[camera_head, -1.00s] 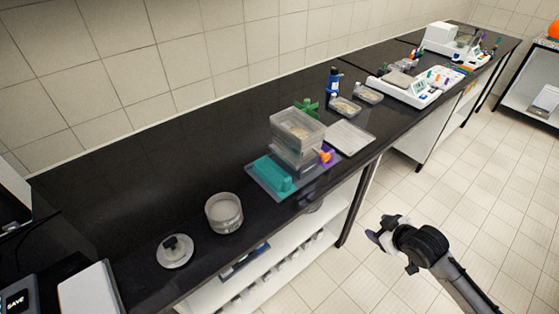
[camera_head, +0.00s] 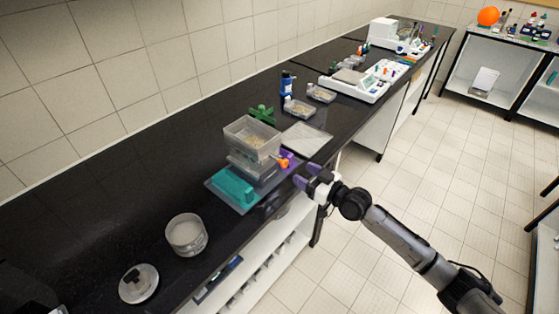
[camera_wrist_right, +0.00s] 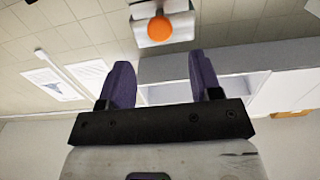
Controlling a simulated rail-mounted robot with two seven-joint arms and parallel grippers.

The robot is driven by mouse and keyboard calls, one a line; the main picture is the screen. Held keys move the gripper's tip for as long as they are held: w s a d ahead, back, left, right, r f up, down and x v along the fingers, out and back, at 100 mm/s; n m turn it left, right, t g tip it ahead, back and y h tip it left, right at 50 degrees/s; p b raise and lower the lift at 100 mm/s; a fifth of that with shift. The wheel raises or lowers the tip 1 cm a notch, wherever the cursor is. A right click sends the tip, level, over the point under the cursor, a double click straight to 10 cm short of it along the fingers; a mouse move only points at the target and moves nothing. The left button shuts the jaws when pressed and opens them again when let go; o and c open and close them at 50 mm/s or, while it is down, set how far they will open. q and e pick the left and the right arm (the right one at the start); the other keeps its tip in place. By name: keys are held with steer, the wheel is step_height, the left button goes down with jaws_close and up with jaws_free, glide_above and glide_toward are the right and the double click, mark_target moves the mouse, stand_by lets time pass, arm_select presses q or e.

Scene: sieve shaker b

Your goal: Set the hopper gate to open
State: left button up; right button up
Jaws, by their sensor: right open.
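The shaker unit stands on the black bench in the head view, with a clear hopper box (camera_head: 251,136) on top. A small orange part (camera_head: 283,162) with purple beside it sits at its right side; it may be the gate handle, but its setting is too small to tell. My right gripper (camera_head: 306,178) is just right of and below this part, at the bench's front edge. Its purple fingers are apart and empty, and in the right wrist view (camera_wrist_right: 160,85) too. My left gripper is not in view.
A teal block (camera_head: 235,186) lies on the unit's grey base. A flat pale plate (camera_head: 306,139), a blue bottle (camera_head: 287,84) and a green knob (camera_head: 262,114) stand close by. A round clear dish (camera_head: 187,236) is nearer. The floor to the right is clear.

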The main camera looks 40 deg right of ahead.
mark_target(286, 164)
steer(key=b+x, duration=0.1)
steer(key=x, duration=0.9)
steer(key=shift+w, duration=0.1)
jaws_close()
stand_by(0.4)
